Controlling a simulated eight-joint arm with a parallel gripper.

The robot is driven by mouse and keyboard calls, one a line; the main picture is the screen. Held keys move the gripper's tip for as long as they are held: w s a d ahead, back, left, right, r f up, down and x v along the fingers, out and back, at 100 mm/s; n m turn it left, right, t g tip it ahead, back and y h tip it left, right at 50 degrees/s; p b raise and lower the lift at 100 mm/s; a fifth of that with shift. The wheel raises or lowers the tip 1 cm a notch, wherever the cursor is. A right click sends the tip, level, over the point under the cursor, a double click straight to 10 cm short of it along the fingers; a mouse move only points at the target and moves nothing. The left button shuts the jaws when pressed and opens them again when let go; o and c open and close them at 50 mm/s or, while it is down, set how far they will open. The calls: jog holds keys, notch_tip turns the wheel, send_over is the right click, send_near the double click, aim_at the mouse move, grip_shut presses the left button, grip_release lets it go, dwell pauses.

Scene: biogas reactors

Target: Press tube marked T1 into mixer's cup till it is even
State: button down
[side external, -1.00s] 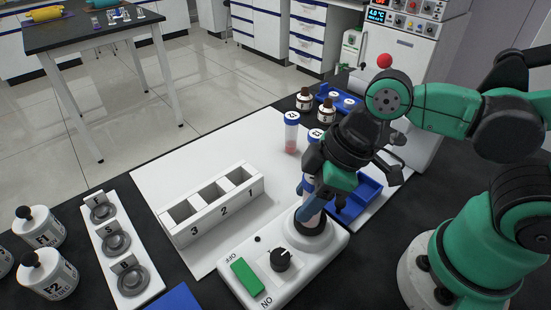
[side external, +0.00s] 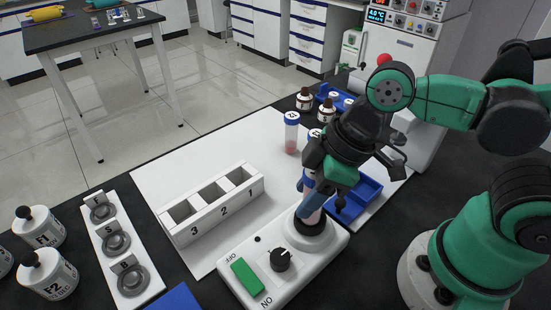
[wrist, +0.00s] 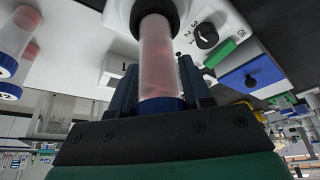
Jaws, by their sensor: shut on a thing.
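My gripper (side external: 314,184) is shut on a tube (wrist: 160,58) with pinkish contents and a blue cap (wrist: 162,104). The cap end is between the fingers. The tube's other end is at the dark ring of the mixer's cup (wrist: 153,12). In the side view the held tube (side external: 311,209) stands slightly tilted over the cup (side external: 309,238) of the white mixer (side external: 325,258). Its lower end is hidden inside the cup, so its depth is unclear. No mark on the held tube is readable.
The mixer carries a green switch (side external: 246,275) and a black knob (side external: 280,260). A white three-slot rack (side external: 212,207) stands to its left. Another blue-capped tube (side external: 291,134) stands behind. A blue tray (side external: 367,193) lies close on the right, with brown bottles (side external: 305,99) at the back.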

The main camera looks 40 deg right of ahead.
jog(key=shift+r, duration=3.6)
jog(key=shift+w, duration=0.1)
